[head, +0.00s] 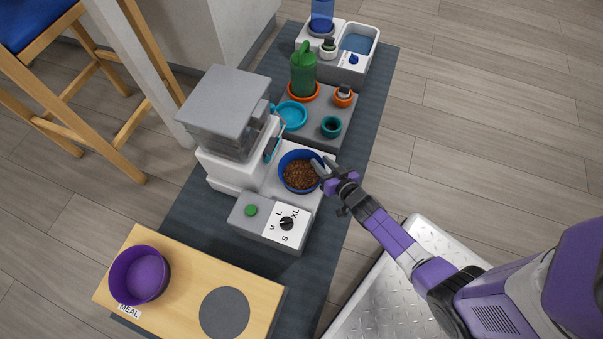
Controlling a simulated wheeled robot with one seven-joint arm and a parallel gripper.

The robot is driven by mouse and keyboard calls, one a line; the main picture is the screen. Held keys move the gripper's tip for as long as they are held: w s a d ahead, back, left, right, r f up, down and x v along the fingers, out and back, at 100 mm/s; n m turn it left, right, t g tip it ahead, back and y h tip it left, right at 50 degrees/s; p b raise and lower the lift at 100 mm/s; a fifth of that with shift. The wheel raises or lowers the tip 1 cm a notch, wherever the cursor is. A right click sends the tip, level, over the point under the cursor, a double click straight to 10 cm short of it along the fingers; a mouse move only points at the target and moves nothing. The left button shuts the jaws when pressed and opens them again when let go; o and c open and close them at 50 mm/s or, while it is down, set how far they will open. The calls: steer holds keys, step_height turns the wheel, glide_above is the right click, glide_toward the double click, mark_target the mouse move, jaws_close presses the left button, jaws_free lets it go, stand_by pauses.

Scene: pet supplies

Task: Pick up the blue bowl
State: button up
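The blue bowl (289,157) holds brown kibble and sits upright on the light platform of the feeding machine, just right of the white dispenser. My gripper (322,170) reaches in from the right, with its fingers at the bowl's right rim. The fingertips are small and overlap the rim, so I cannot tell whether they are closed on it or only beside it.
The dispenser (225,100) stands left of the bowl, with a dial panel (286,224) in front. A wooden board (250,295) with a purple bowl (140,276) is at front left.

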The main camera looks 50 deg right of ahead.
jaws_close()
steer(key=shift+s, duration=0.1)
stand_by(1.2)
